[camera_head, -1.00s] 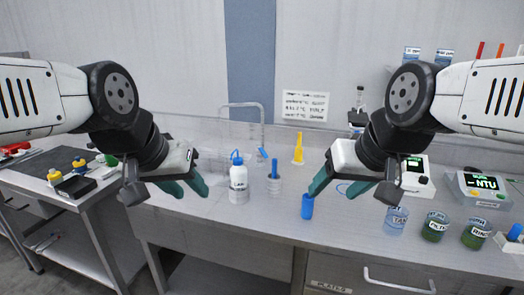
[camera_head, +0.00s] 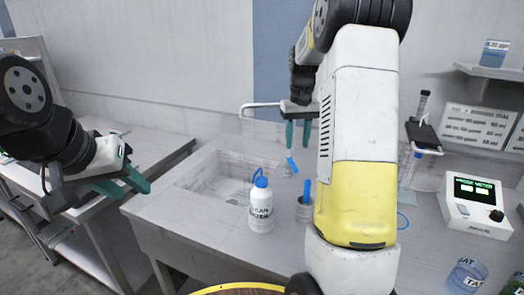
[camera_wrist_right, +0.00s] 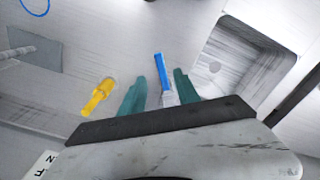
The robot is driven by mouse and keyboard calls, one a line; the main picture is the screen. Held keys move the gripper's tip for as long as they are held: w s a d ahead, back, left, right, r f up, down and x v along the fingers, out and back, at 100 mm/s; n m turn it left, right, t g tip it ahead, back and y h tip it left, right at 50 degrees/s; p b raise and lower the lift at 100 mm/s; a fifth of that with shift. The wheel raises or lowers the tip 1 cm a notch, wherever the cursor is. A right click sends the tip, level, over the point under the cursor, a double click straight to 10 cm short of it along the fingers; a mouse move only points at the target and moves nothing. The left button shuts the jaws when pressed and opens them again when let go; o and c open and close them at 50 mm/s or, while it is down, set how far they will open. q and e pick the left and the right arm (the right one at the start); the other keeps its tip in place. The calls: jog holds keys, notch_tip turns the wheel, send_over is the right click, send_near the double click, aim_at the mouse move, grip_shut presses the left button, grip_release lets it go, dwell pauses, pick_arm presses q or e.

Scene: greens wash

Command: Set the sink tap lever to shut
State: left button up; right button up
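The tap has a thin curved metal spout (camera_head: 262,105) behind the sink. Its lever is a blue stick (camera_head: 291,166), tilted, on the right side of the sink. My right gripper (camera_head: 298,142) points down just above the lever, its two teal fingers apart. In the right wrist view the blue lever (camera_wrist_right: 162,70) shows between the open fingers of that gripper (camera_wrist_right: 158,82); I cannot tell whether they touch it. My left gripper (camera_head: 130,184) is open and empty, left of the sink and over the bench's front edge. My right arm hides part of the counter.
The sink basin (camera_head: 222,180) is empty; it also shows in the wrist view (camera_wrist_right: 232,62). A meter (camera_head: 475,208) and jar (camera_head: 466,276) stand right. A yellow object (camera_wrist_right: 100,96) lies near the right gripper.

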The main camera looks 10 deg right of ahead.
aim_at(294, 166)
jog(key=shift+w+f, duration=0.35)
jog(key=shift+w, duration=0.15)
jog(key=shift+w+f, duration=0.1)
jog(key=shift+f, duration=0.25)
notch_tip(294, 166, down, 7)
jog(key=shift+c, duration=0.5)
grip_shut()
dwell(0.6)
